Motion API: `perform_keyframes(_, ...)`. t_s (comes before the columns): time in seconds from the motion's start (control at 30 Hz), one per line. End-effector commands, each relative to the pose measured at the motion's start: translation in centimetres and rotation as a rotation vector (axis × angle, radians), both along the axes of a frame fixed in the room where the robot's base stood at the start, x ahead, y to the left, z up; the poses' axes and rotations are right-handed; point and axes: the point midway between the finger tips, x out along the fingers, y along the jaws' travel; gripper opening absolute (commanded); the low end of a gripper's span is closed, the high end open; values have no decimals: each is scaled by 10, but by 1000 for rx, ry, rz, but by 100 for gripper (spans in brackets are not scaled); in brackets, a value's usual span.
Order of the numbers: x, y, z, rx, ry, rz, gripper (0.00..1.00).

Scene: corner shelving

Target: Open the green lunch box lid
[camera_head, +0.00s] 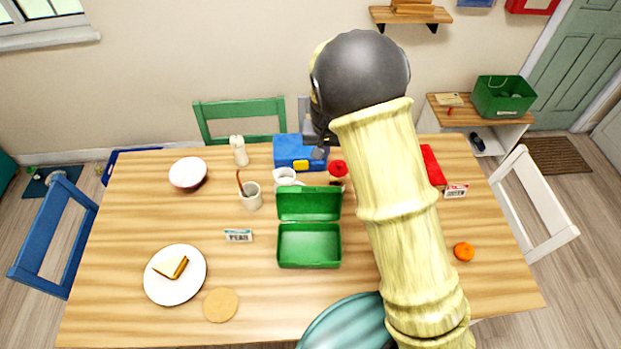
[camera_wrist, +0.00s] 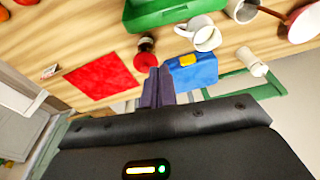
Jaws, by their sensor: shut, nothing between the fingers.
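The green lunch box (camera_head: 309,247) sits open near the middle of the wooden table in the head view. Its lid (camera_head: 310,203) is swung back, away from the front, and the inside of the base looks empty. Part of the box shows at the top of the wrist view (camera_wrist: 170,14). My gripper (camera_wrist: 157,86) is shut and empty, with its fingers together near the blue box and the red-topped jar. It is apart from the green lunch box, toward the far side of the table. In the head view my arm mostly hides the gripper.
A blue box (camera_head: 293,153), white mug (camera_head: 285,178) and red-topped jar (camera_head: 337,168) stand behind the lunch box. A red flat item (camera_head: 433,166) and orange fruit (camera_head: 464,252) are right. A sandwich plate (camera_head: 190,292) is front left. The table left of the lunch box has free room.

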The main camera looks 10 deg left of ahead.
Motion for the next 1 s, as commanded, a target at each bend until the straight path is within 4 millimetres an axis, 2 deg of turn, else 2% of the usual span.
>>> perform_keyframes(0.03,3,17,-9,-7,-1,19,0)
perform_keyframes(0.1,6,30,-14,-12,-4,31,0)
perform_keyframes(0.2,8,39,-18,-13,-6,39,0)
perform_keyframes(0.53,8,38,-18,-11,-5,38,0)
perform_keyframes(0.67,9,38,-25,-11,-4,37,0)
perform_keyframes(1.0,16,39,-70,-13,-3,37,0)
